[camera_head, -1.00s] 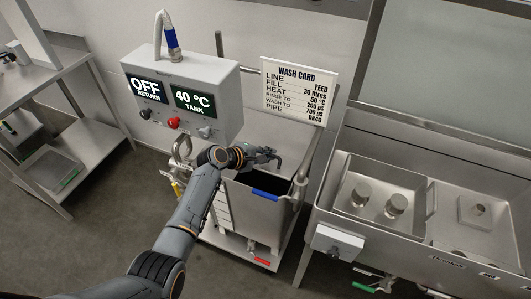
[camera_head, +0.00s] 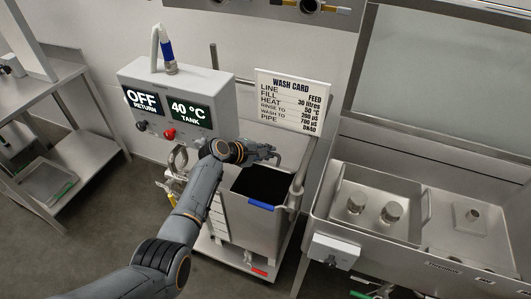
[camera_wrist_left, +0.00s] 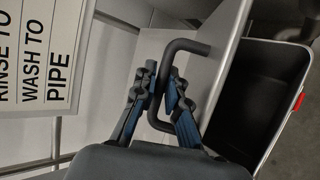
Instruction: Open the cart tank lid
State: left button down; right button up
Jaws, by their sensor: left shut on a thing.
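The cart tank (camera_head: 258,228) is a grey steel box on a wheeled cart, with a blue grip (camera_head: 261,205) on its front rim. Its dark opening (camera_head: 264,185) is visible from above. The grey lid (camera_head: 291,146) is raised behind the opening; it also shows in the left wrist view (camera_wrist_left: 215,75), beside the dark tank interior (camera_wrist_left: 262,95). My left gripper (camera_head: 271,153) is shut on the lid's dark bent handle (camera_wrist_left: 188,45), with the handle between its fingers (camera_wrist_left: 160,85). My arm hides part of the cart's left side. My right gripper is not in view.
A control box (camera_head: 178,100) reading OFF and 40 °C stands behind left of the tank. A wash card (camera_head: 292,100) hangs behind it. A steel sink (camera_head: 425,215) stands close on the right, a shelf table (camera_head: 85,150) on the left. The floor at front left is clear.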

pick_arm(q)
jog(key=shift+w+d+r, duration=0.15)
jog(key=shift+w+r, duration=0.2)
jog(key=shift+r, duration=0.25)
jog(key=shift+w+d+r, duration=0.1)
jog(key=shift+w+r, duration=0.25)
jog(key=shift+r, duration=0.2)
jog(key=c, duration=1.7)
grip_release()
jog(key=shift+w+d+f, duration=0.2)
jog(key=shift+w+f, duration=0.1)
jog(key=shift+f, duration=0.25)
jog(key=shift+f, duration=0.1)
